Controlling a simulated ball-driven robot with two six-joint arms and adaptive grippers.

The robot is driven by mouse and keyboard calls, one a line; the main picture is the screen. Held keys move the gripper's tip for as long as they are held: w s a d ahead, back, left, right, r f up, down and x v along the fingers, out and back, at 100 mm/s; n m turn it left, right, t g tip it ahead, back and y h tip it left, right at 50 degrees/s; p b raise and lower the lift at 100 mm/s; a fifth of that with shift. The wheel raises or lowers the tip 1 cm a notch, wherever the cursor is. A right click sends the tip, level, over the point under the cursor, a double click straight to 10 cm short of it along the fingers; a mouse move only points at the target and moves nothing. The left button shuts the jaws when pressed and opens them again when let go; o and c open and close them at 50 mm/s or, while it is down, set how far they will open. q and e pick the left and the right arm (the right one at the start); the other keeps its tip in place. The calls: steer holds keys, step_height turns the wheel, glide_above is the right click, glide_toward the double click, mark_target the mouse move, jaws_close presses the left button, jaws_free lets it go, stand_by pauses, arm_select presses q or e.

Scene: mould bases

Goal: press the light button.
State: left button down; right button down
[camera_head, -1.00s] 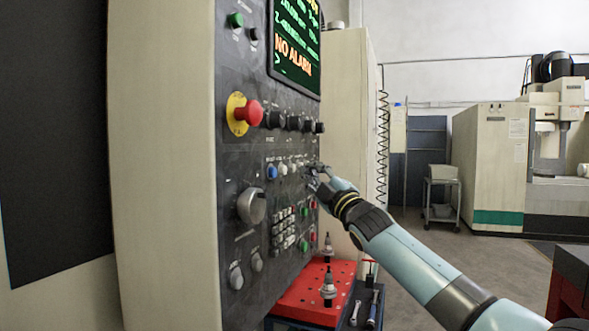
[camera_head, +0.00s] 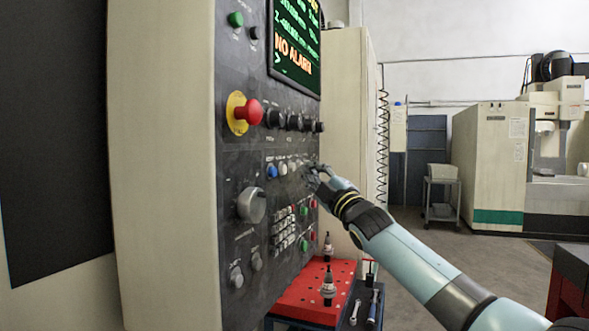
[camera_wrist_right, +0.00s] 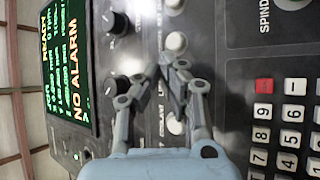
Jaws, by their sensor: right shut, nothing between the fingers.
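A row of small round buttons, one blue (camera_head: 271,171) and several white (camera_head: 283,169), runs across the dark control panel (camera_head: 240,165). My right gripper (camera_head: 312,172) is shut and empty, with its tips at the right end of this row. In the right wrist view the closed fingertips (camera_wrist_right: 168,70) are in front of the panel, between a white button (camera_wrist_right: 177,42) and another white button (camera_wrist_right: 175,123). The fingers hide the spot between these two. The labels are too blurred to tell for sure which button is the light one. I cannot tell whether the tips touch the panel.
A red emergency stop (camera_head: 248,112) and black knobs (camera_head: 294,123) sit above the row, with a screen (camera_head: 296,45) higher up. A keypad (camera_wrist_right: 284,125) lies beside the buttons. Below stands a red-topped cart (camera_head: 310,290) with tool holders. Open floor lies to the right.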

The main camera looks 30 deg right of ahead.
steer(key=shift+w+a, duration=0.1)
steer(key=shift+w+a, duration=0.15)
steer(key=shift+w, duration=0.05)
steer(key=shift+w+a, duration=0.25)
steer(key=shift+w, duration=0.05)
stand_by(0.8)
steer(key=shift+s, duration=0.1)
steer(key=shift+s+d, duration=0.5)
steer(key=shift+s, duration=0.05)
steer(key=s+d+b, duration=0.3)
steer(key=b, duration=0.3)
steer(key=shift+s+d+b, duration=0.15)
steer(key=shift+s+b, duration=0.25)
